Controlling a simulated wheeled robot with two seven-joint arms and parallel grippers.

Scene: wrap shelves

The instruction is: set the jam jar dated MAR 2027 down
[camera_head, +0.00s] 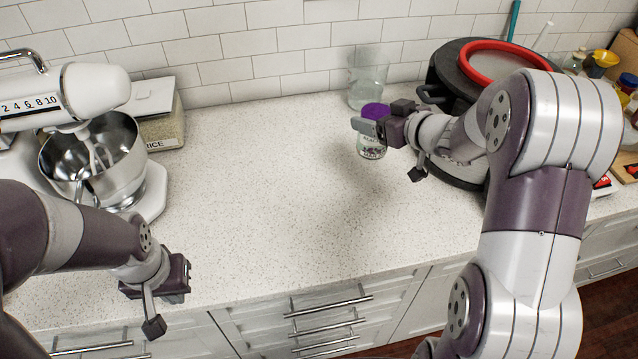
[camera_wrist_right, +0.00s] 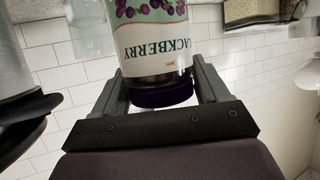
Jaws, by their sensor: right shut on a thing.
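A glass jam jar with a purple lid (camera_head: 374,111) and a pale label is at the back of the counter. It also shows in the right wrist view (camera_wrist_right: 155,45), with the label reading BLACKBERRY. Its date is not legible. My right gripper (camera_head: 371,126) is shut on the jar near its lid, one finger on each side. The jar looks upright in the head view; I cannot tell whether its base touches the counter. My left gripper (camera_head: 172,282) is away from the jar, over the front left of the counter. Its fingers do not show clearly.
A clear glass container (camera_head: 367,80) stands behind the jar. A large dark round appliance (camera_head: 445,75) with a red ring (camera_head: 505,60) is to the right. A stand mixer (camera_head: 95,90) and a rice box (camera_head: 160,125) are at left. The middle of the counter (camera_head: 270,190) is clear.

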